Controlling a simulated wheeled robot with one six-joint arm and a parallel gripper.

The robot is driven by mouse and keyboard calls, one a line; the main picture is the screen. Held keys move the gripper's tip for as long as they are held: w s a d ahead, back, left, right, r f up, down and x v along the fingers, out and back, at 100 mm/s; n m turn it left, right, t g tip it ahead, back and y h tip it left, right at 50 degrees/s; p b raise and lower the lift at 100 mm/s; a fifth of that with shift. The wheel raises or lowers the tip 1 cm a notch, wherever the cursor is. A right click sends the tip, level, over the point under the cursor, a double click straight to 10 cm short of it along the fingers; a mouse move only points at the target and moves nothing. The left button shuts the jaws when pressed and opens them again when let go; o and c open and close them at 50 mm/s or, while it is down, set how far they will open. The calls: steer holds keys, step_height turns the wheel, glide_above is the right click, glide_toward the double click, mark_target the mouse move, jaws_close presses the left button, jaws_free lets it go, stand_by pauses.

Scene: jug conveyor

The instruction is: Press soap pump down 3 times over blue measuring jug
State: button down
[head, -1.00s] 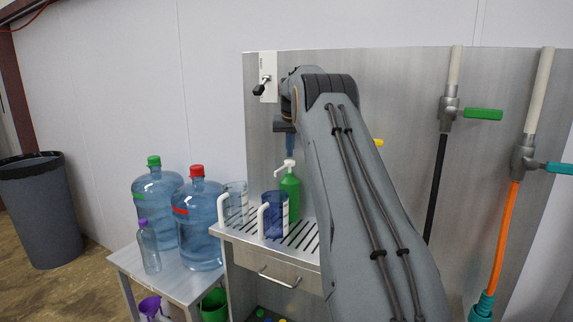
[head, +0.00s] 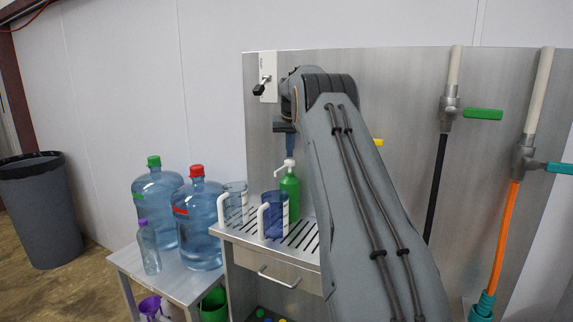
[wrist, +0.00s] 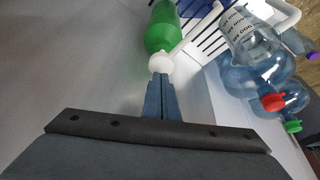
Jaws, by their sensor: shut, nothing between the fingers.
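The green soap bottle (head: 290,190) stands upright on the slatted shelf, with a white pump head (head: 289,163) whose spout points left toward the blue measuring jug (head: 275,222). The blue jug stands in front of the bottle, its white handle to the left. My gripper (head: 290,156) is shut and empty, pointing down with its fingertips at the top of the pump head. In the wrist view the closed fingertips (wrist: 159,76) meet the white pump head (wrist: 161,62) above the green bottle (wrist: 162,30). I cannot tell how far the pump is pressed.
A clear jug (head: 236,202) stands left of the blue one on the slatted shelf (head: 301,238). Large water bottles with green and red caps (head: 155,205) stand on a side table. A metal back panel (head: 400,100) rises behind; valves and hoses are at right.

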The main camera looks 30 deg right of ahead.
steer(key=shift+f+b, duration=0.6)
steer(key=shift+f, duration=0.65)
steer(key=shift+r, duration=0.1)
steer(key=shift+r+p, duration=0.75)
steer(key=shift+r, duration=0.3)
steer(key=shift+f, duration=0.15)
steer(key=shift+f+b, duration=0.55)
steer(key=shift+f, duration=0.45)
steer(key=shift+r+p, duration=0.75)
steer(key=shift+r, duration=0.4)
steer(key=shift+f, duration=0.1)
